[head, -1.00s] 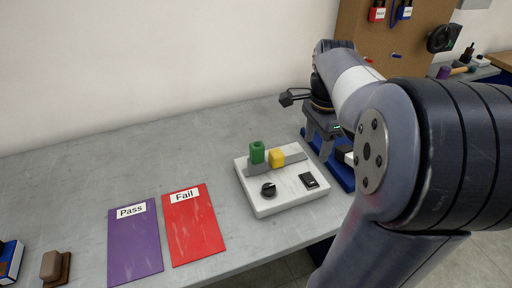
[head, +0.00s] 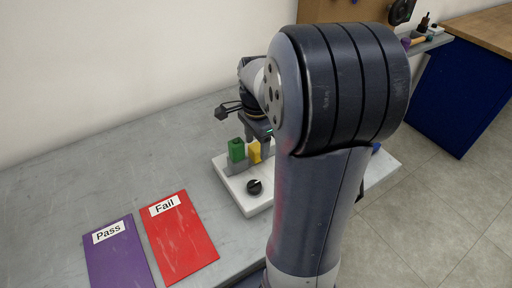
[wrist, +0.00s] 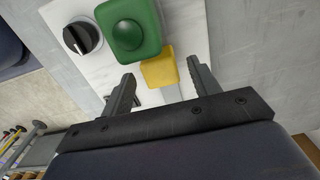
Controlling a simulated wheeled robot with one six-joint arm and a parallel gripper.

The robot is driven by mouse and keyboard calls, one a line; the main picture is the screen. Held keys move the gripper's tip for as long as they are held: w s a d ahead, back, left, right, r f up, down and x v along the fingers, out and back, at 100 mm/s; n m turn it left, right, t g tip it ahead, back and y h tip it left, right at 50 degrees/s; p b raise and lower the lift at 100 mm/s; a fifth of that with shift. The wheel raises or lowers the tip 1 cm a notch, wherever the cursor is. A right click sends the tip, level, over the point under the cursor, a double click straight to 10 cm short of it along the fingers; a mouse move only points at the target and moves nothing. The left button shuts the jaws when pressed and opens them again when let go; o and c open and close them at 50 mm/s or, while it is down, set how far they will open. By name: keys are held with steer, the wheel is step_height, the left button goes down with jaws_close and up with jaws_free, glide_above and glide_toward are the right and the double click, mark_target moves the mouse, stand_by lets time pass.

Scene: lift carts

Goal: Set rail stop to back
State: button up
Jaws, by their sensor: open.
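A white box (head: 233,185) stands on the grey table with a grey rail (head: 239,168) along its back part. A green block (head: 236,150) and a yellow block (head: 254,152) sit at the rail. A black knob (head: 254,187) is in front of them. In the wrist view the green block (wrist: 129,28) has a round top and the yellow block (wrist: 160,68) touches or nearly touches it. My gripper (wrist: 160,85) is open, its fingers on either side of the yellow block's near end. Whether they touch it I cannot tell. My arm hides the box's right part in the head view.
A purple Pass mat (head: 119,258) and a red Fail mat (head: 181,240) lie flat on the table at the left. A pegboard (head: 330,10) stands behind. The table's back left is clear.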

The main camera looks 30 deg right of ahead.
steer(key=shift+f, duration=1.15)
steer(key=shift+d, duration=0.1)
jaws_close()
